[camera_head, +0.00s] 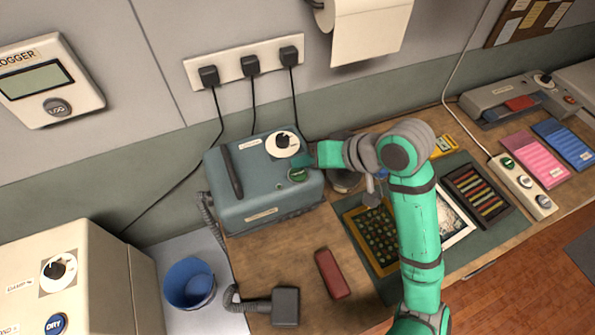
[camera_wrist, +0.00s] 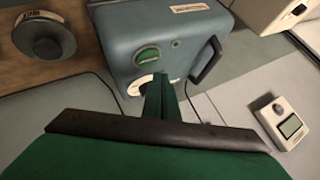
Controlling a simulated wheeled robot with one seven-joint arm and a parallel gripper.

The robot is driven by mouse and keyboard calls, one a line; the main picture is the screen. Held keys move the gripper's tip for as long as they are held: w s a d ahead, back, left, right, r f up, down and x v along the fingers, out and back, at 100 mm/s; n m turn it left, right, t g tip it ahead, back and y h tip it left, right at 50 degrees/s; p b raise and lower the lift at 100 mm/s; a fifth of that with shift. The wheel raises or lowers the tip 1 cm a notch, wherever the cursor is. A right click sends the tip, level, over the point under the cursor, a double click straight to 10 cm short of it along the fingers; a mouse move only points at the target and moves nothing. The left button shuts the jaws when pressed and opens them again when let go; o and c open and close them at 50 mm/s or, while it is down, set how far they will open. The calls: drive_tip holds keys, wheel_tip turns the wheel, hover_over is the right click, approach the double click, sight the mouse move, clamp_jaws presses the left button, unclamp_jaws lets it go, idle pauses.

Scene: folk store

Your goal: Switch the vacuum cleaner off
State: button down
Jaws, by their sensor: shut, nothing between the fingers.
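The vacuum cleaner (camera_head: 262,205) is a blue-grey box on the wooden bench, with a dark handle on top and a ribbed hose. It also shows in the wrist view (camera_wrist: 120,45). Its top carries a white dial with a black knob (camera_head: 283,143) and a round green button (camera_head: 297,174); the button is clear in the wrist view (camera_wrist: 148,55). My gripper (camera_head: 306,158) is shut and empty at the right side of the top, close to the dial and button. In the wrist view its fingers (camera_wrist: 160,86) partly hide the dial. I cannot tell whether they touch it.
A socket strip (camera_head: 240,67) with black plugs is on the wall behind. A red block (camera_head: 331,273) and the hose's dark nozzle (camera_head: 285,306) lie in front. A blue bucket (camera_head: 189,283) stands left. Trays and a white button strip (camera_head: 524,184) are right.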

sight(303, 175)
drive_tip(key=shift+a+r, duration=0.1)
drive_tip(key=shift+r, duration=1.95)
drive_tip(key=shift+w, duration=0.15)
